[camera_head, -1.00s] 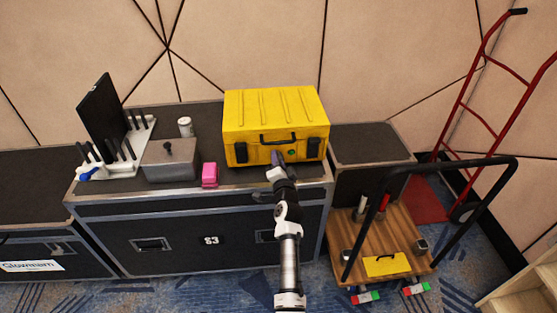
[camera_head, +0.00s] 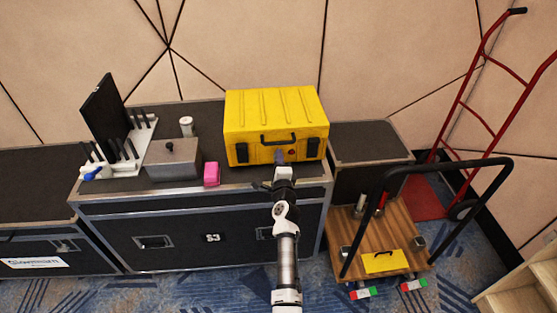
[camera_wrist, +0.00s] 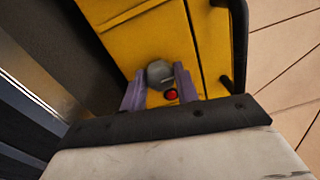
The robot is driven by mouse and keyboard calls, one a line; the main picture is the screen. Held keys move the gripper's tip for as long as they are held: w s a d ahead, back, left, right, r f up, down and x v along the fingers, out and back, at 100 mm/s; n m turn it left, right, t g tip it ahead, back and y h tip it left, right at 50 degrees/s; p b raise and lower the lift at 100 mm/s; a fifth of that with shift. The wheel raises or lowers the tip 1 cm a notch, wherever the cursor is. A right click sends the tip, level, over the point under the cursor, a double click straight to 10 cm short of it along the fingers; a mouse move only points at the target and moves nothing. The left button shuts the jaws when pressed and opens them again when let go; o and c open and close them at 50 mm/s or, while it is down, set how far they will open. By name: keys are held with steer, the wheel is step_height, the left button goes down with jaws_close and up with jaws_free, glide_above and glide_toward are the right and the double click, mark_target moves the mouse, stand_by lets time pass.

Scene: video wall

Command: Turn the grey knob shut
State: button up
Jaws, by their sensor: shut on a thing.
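The yellow case (camera_head: 275,112) stands closed on the dark flight case, with its black handle on the front. The grey knob (camera_wrist: 159,73) is on the case's yellow front in the wrist view, with a small red light (camera_wrist: 171,94) beside it. My gripper (camera_head: 279,157) reaches the lower front of the case. In the wrist view its two purple fingers (camera_wrist: 160,76) stand on either side of the knob, shut on it. In the head view the knob is hidden by my gripper.
A pink block (camera_head: 211,174), a grey lidded box (camera_head: 172,160) and a white rack (camera_head: 125,161) stand left of the yellow case on the flight case (camera_head: 160,198). A wooden-decked cart (camera_head: 395,238) and a red hand truck (camera_head: 470,120) stand right.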

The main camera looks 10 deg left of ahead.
stand_by(0.5)
steer(key=o, duration=1)
steer(key=shift+c, duration=0.2)
steer(key=b+v, duration=0.1)
steer(key=v, duration=1.3)
steer(key=shift+b, duration=0.35)
steer(key=shift+w+f, duration=0.1)
steer(key=shift+f, duration=0.05)
